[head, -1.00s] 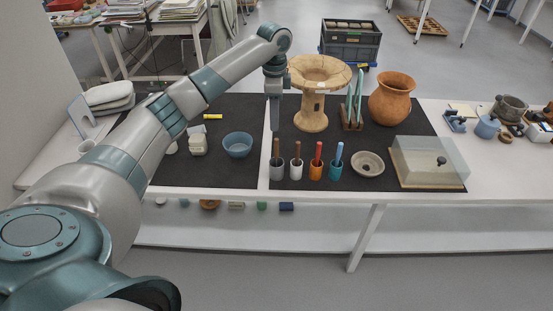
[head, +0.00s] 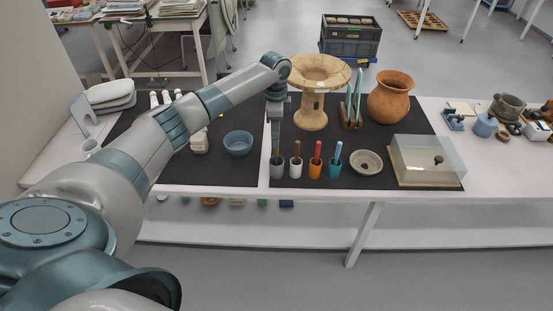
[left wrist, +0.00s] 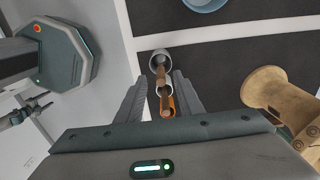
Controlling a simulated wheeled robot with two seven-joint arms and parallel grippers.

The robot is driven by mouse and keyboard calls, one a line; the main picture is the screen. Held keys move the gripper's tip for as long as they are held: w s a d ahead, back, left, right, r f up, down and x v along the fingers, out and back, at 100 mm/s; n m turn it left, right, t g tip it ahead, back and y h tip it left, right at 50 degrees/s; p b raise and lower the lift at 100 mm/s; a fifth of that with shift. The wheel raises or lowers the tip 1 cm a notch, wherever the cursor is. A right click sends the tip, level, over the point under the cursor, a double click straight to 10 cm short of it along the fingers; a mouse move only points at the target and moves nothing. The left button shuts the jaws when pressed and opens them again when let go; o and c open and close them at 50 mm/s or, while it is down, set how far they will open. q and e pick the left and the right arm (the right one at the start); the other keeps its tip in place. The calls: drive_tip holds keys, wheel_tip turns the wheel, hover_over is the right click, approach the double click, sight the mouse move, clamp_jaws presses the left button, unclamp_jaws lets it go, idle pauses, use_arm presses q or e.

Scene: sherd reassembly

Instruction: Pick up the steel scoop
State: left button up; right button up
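A row of cups holds upright handled tools: a grey cup (head: 277,171) with a brown handle, a white cup (head: 296,171) with a brown handle, an orange cup (head: 315,170) with a red handle and a teal cup (head: 335,170) with a blue handle. The tools' lower ends are hidden in the cups, so I cannot tell which is the steel scoop. My left gripper (head: 276,148) points down just above the grey cup. In the left wrist view its fingers (left wrist: 160,97) are apart, with brown handles (left wrist: 160,76) showing between them. My right gripper is out of view.
A blue bowl (head: 238,143) is to the left, a grey dish (head: 367,162) and clear-covered box (head: 427,160) to the right.

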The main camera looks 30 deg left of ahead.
sight(276, 157)
use_arm(q)
wheel_tip(276, 157, down, 3)
drive_tip(key=shift+w+d+f+p, duration=0.1)
drive_tip(key=shift+p, duration=0.65)
drive_tip(key=shift+f, duration=0.55)
clamp_jaws()
